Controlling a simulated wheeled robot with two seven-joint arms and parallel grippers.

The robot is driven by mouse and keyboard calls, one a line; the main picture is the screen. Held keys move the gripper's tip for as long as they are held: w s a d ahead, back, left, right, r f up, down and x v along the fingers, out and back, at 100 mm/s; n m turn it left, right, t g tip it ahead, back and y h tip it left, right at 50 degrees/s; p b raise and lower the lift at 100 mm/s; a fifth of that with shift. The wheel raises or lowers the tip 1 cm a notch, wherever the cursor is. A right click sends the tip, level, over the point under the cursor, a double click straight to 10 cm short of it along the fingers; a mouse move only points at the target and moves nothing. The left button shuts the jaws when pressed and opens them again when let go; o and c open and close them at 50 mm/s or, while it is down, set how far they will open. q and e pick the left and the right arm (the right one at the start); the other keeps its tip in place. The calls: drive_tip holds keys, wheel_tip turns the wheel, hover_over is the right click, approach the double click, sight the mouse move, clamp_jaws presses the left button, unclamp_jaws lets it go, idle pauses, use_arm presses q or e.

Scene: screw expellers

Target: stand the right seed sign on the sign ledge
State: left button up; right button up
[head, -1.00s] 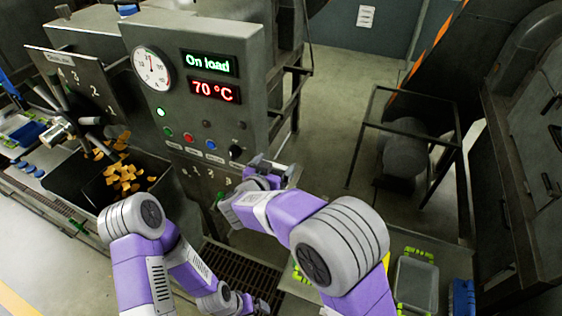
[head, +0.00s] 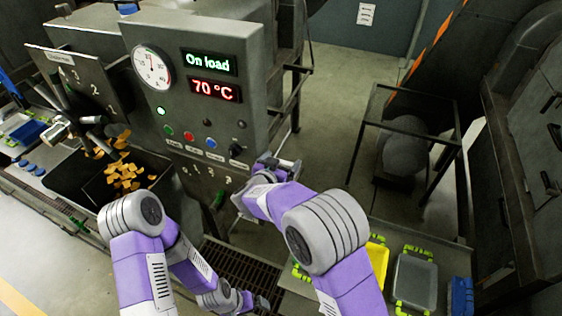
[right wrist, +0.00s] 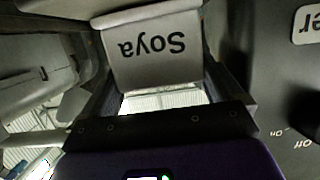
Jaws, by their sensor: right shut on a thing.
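In the right wrist view a grey sign (right wrist: 150,62) with the word "Soya" upside down sits between the fingers of my right gripper (right wrist: 155,80), which is shut on it. In the head view my right gripper (head: 280,168) is beside the lower right corner of the control panel (head: 235,125); the sign cannot be made out there. My left gripper (head: 252,302) is low over the floor grating, too small to tell open or shut. I cannot make out the sign ledge for sure.
A hopper (head: 75,178) with orange pieces stands at left. A yellow tray (head: 377,262), a grey tray (head: 415,283) and a blue box (head: 461,297) are at lower right. A black frame (head: 350,165) stands on the floor behind my right arm.

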drive_tip(key=o, duration=0.7)
drive_tip(key=shift+f, duration=0.15)
drive_tip(key=shift+c, duration=0.2)
drive_tip(key=shift+a+r, duration=0.1)
drive_tip(key=shift+r, duration=0.2)
drive_tip(key=v, duration=1.2)
drive_tip(key=shift+f, duration=0.1)
